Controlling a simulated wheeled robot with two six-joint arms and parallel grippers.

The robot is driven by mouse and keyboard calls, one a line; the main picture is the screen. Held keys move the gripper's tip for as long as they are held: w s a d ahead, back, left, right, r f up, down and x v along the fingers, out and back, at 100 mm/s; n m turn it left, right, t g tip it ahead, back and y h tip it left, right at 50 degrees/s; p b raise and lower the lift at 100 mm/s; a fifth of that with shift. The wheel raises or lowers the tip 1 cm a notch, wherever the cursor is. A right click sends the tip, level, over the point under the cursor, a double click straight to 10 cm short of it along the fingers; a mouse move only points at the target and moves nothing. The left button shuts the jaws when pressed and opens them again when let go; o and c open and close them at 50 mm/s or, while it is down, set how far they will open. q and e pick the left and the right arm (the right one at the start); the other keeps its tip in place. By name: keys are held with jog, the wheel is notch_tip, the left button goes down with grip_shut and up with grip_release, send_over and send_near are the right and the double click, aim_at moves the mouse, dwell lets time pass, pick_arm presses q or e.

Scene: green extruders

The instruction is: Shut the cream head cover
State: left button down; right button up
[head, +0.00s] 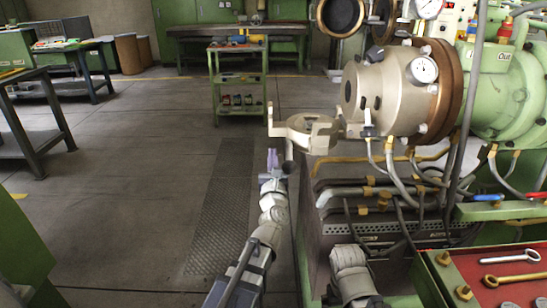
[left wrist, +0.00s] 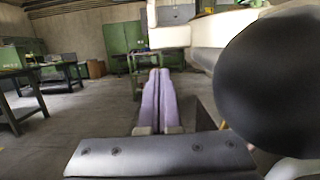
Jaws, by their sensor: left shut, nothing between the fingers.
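The cream head cover (head: 310,127) stands swung out to the left of the cream extruder head (head: 378,92), joined at its right side, so the head's face is uncovered. An upright prong rises at its left end. My left gripper (head: 272,158) is just below and left of the cover, pointing up and away. Its purple fingers (left wrist: 160,95) are together and empty. Cream parts (left wrist: 180,37) fill the upper right of the left wrist view, close to the fingers; I cannot tell whether anything touches. My right gripper is not in view.
A dark rounded shape (left wrist: 267,78) blocks the right of the left wrist view. Hoses and pipes (head: 390,165) run below the extruder head. A red tool tray (head: 490,275) is at the lower right. The floor (head: 140,190) to the left is clear; a green cart (head: 238,80) stands farther back.

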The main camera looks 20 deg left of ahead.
pick_arm(q)
jog(key=p+x, duration=0.1)
jog(key=x, duration=0.5)
jog(key=shift+r, duration=0.15)
